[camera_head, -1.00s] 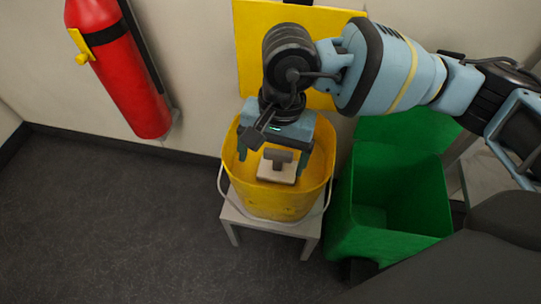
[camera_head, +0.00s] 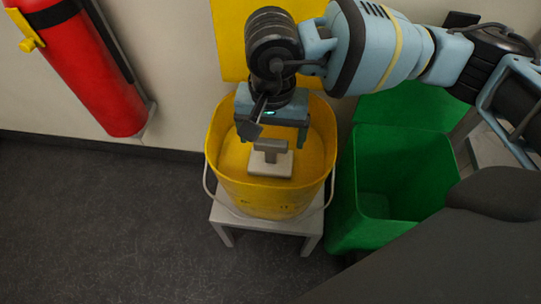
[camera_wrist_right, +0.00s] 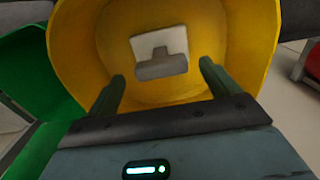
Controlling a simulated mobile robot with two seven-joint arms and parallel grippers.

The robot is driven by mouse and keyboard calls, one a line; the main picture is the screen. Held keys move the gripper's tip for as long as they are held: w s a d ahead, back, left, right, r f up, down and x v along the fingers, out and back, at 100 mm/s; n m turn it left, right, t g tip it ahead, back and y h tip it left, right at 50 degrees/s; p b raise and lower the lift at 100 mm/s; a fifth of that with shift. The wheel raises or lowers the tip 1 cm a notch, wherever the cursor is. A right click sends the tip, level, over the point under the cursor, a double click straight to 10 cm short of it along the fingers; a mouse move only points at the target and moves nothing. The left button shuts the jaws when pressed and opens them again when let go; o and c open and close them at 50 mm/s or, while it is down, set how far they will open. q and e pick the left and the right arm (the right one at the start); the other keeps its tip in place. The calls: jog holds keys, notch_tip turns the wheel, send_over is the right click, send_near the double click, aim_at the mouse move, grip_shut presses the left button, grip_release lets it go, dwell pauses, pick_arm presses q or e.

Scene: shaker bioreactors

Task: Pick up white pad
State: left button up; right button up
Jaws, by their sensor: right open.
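The white pad (camera_head: 270,163) lies inside the yellow bucket (camera_head: 268,203), with a grey T-shaped handle (camera_head: 270,150) on top. In the right wrist view the pad (camera_wrist_right: 151,43) and its grey handle (camera_wrist_right: 162,66) show ahead of the fingers. My right gripper (camera_head: 272,136) is over the bucket, just behind the pad in the head view. Its two fingers (camera_wrist_right: 162,83) are spread wide and nothing is between them. I cannot tell its exact height above the pad. My left gripper is not in view.
The bucket stands on a small white table (camera_head: 305,226) near the wall. A green bin (camera_head: 395,200) stands close on its right. A yellow board (camera_head: 228,45) is behind the bucket, and a red fire extinguisher (camera_head: 90,75) hangs at the left. The floor at left is clear.

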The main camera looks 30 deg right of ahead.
notch_tip(320, 180, down, 5)
jog(key=b, duration=0.2)
jog(key=shift+f+b, duration=0.1)
jog(key=shift+b, duration=0.25)
jog(key=c, duration=1.1)
notch_tip(320, 180, up, 10)
jog(key=p, duration=0.4)
